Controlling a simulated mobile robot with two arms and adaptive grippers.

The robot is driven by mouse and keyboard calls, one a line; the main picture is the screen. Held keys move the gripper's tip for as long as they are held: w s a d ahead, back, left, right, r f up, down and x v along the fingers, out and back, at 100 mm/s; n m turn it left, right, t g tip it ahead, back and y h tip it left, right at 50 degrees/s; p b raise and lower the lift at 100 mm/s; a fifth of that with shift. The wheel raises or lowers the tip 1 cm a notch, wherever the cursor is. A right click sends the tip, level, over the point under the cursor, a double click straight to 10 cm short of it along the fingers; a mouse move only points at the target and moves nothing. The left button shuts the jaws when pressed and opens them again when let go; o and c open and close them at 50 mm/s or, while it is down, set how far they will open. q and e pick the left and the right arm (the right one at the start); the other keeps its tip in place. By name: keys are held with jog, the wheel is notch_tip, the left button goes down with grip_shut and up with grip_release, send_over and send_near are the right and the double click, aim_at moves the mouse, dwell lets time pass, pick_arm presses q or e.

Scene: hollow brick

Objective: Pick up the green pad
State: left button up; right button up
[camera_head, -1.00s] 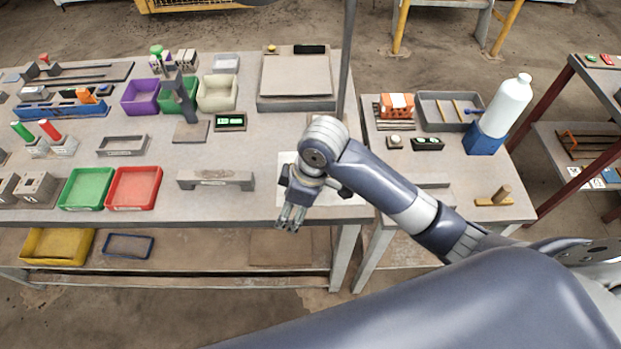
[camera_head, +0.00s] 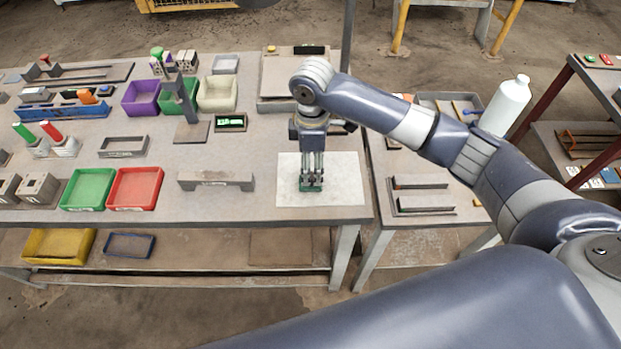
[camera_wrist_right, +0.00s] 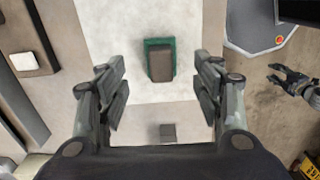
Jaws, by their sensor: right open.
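The green pad (camera_wrist_right: 160,41) lies on a pale sheet, with a brown-grey block-like face over its middle. In the head view the pad (camera_head: 311,188) shows as a small green patch, mostly hidden behind my right gripper's fingers. My right gripper (camera_head: 312,178) points down over the sheet at the pad. In the right wrist view my right gripper (camera_wrist_right: 160,68) is open, its fingers on either side of the pad and apart from it. A dark gripper (camera_wrist_right: 295,82), seemingly my left one, shows at the right of the wrist view; its opening is unclear.
The pale sheet (camera_head: 346,180) is otherwise mostly bare. A grey bridge-shaped block (camera_head: 216,180) and a red tray (camera_head: 134,188) stand to its left. The workbench's front edge (camera_head: 250,223) is just below. A side table (camera_head: 430,232) stands to the right.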

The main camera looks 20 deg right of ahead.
jog(key=f+p, duration=0.1)
jog(key=f, duration=0.3)
jog(key=shift+a+f+p, duration=0.15)
jog(key=shift+a+p, duration=0.05)
jog(key=shift+p, duration=0.15)
jog(key=shift+f, duration=0.55)
jog(key=c, duration=1.1)
